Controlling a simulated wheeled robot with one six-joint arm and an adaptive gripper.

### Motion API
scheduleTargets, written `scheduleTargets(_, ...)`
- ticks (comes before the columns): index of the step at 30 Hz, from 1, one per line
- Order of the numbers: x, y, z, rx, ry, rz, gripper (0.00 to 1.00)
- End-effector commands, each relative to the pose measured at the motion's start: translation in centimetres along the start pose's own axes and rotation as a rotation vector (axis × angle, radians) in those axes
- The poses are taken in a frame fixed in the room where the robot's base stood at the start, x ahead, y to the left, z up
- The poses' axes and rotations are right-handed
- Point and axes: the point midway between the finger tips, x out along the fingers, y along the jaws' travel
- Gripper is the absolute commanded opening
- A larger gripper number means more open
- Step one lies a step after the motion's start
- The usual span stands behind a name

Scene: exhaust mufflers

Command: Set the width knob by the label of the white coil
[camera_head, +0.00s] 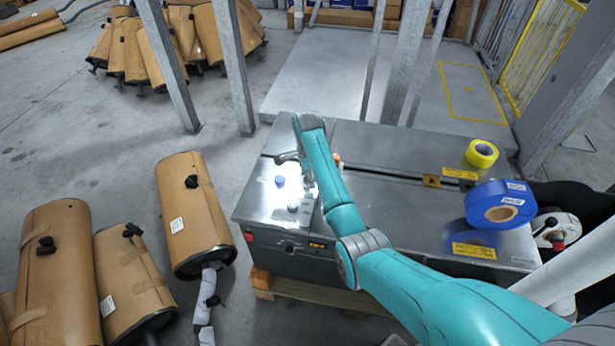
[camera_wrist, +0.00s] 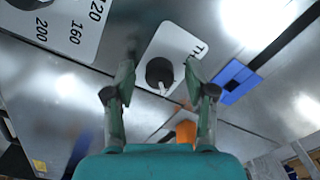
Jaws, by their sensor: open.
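A black knob (camera_wrist: 160,72) with a white pointer sits on a white plate (camera_wrist: 185,42) in the wrist view; only the letters "TH" show on the plate. A second dial plate (camera_wrist: 72,30) with 120, 160 and 200 is cut off at the upper left, its dark knob (camera_wrist: 30,3) at the edge. My gripper (camera_wrist: 160,80) is open, its fingers apart on either side of the black knob in the picture; contact cannot be told. In the head view my arm reaches over the machine top (camera_head: 262,205). I cannot make out a white coil or its label clearly.
A blue roll (camera_head: 478,207) with small white labels and a yellow roll (camera_head: 481,153) lie on the machine's right side. A blue button (camera_head: 280,181) is near the arm. An orange part (camera_wrist: 186,131) shows in the wrist view.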

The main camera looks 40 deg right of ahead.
Motion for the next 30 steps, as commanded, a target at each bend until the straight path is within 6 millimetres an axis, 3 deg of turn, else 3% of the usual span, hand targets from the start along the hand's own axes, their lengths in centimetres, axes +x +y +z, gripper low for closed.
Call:
scheduleTargets(4,0.0,0.01,0.0,0.0,0.0,0.0,0.55)
scheduleTargets(11,-0.01,0.01,0.0,0.0,0.0,0.0,0.0)
scheduleTargets(22,-0.01,0.01,0.0,-0.038,0.0,0.0,0.0)
scheduleTargets(30,-0.01,0.01,0.0,-0.2,0.0,0.0,0.0)
